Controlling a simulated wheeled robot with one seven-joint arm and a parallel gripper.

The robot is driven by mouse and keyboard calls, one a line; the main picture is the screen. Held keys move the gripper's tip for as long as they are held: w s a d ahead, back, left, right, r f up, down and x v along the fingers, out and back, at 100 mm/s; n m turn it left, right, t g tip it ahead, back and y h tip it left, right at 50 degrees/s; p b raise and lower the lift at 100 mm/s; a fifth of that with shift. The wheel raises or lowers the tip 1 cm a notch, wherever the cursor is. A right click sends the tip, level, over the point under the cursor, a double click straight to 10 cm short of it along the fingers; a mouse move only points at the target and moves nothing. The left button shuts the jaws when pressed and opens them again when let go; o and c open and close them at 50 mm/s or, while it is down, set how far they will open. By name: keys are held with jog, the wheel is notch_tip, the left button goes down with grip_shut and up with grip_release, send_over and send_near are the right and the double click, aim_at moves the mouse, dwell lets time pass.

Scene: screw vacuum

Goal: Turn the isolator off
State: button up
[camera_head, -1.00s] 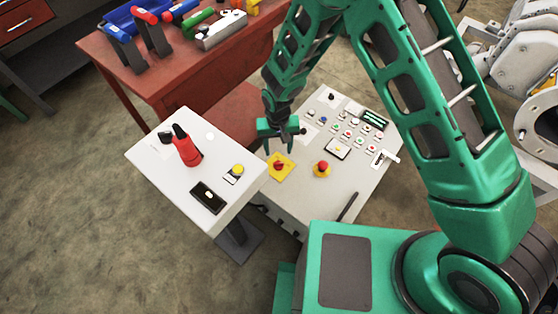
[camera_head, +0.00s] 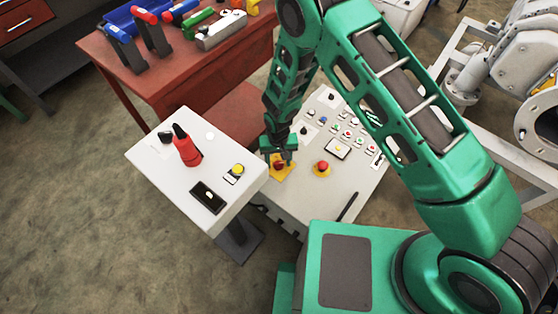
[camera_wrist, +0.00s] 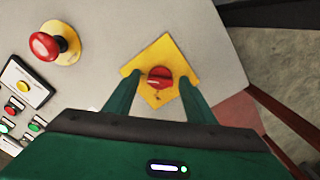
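The isolator is a red rotary knob (camera_wrist: 160,77) on a yellow square plate (camera_wrist: 166,54), fixed to the light grey control panel (camera_wrist: 115,25). In the head view the knob (camera_head: 279,165) is partly hidden by my gripper (camera_head: 280,154). In the wrist view my gripper (camera_wrist: 156,90) is open, with one green finger on each side of the knob. The fingertips lie over the yellow plate. I cannot tell whether they touch the knob.
A red mushroom button (camera_head: 322,166) on a yellow base stands right beside the isolator. Several small buttons (camera_head: 345,135) lie farther back. A white side table (camera_head: 160,180) holds a red device (camera_head: 187,150). A red-brown workbench (camera_head: 120,75) stands behind.

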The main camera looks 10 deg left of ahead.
jog(key=c, duration=1)
jog(key=shift+n, duration=0.3)
jog(key=n, duration=0.3)
jog(key=shift+n, duration=0.4)
jog(key=n, duration=1.3)
jog(key=shift+w+d+n, duration=0.1)
jog(key=shift+n, duration=0.2)
